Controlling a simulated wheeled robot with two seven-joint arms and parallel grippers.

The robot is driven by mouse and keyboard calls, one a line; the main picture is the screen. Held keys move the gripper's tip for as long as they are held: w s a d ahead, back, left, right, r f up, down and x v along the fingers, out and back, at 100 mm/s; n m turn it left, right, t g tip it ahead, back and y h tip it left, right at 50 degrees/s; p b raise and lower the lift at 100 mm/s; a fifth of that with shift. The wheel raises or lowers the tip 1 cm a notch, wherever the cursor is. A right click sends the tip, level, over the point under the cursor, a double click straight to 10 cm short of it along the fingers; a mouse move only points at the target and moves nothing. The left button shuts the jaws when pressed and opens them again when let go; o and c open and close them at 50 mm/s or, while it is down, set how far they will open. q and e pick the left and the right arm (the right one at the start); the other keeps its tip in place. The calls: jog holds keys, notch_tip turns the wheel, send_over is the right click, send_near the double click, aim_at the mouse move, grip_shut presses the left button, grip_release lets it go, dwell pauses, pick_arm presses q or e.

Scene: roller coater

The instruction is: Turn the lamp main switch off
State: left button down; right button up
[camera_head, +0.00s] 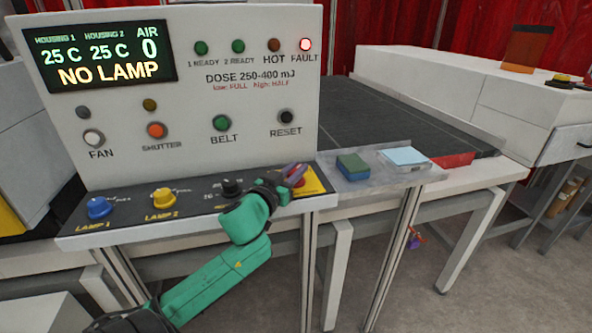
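A white control panel fills the left of the view. I see no label reading lamp main switch. Its lower ledge (130,222) bears a blue knob (99,207) labelled LAMP 1, a yellow knob (163,197) labelled LAMP 2, a black knob (231,187) and a red control on a yellow plate (313,184). My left gripper (292,178) reaches over the right end of the ledge, at the red control and partly covering it. I cannot tell whether it touches the control or whether its fingers are open. My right gripper is out of view.
The display (98,61) reads NO LAMP, and the FAULT light (305,44) glows. Open floor lies at lower right.

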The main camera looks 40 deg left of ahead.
pick_arm(q)
jog(key=shift+n+y, duration=0.5)
jog(key=shift+y, duration=0.2)
jog(key=n+g+y+b, duration=0.1)
jog(key=n+y, duration=0.1)
jog(key=shift+f+y+b, duration=0.15)
jog(key=shift+y+b, duration=0.25)
jog(key=n+g+y+b, duration=0.4)
jog(key=g+b, duration=0.1)
jog(key=n+g+y+b, duration=0.5)
jog(key=shift+f+g+y, duration=0.15)
jog(key=shift+g+y, duration=0.15)
jog(key=shift+n+g+b, duration=0.35)
jog(key=shift+n+g, duration=0.05)
jog(key=shift+g, duration=0.2)
jog(key=n+g, duration=0.1)
jog(key=g, duration=0.1)
jog(key=n+g+y+b, duration=0.1)
jog(key=g, duration=0.1)
jog(key=shift+r+n, duration=0.25)
jog(key=shift+n, duration=0.05)
jog(key=shift+n+g, duration=1.2)
jog(key=shift+g, duration=1)
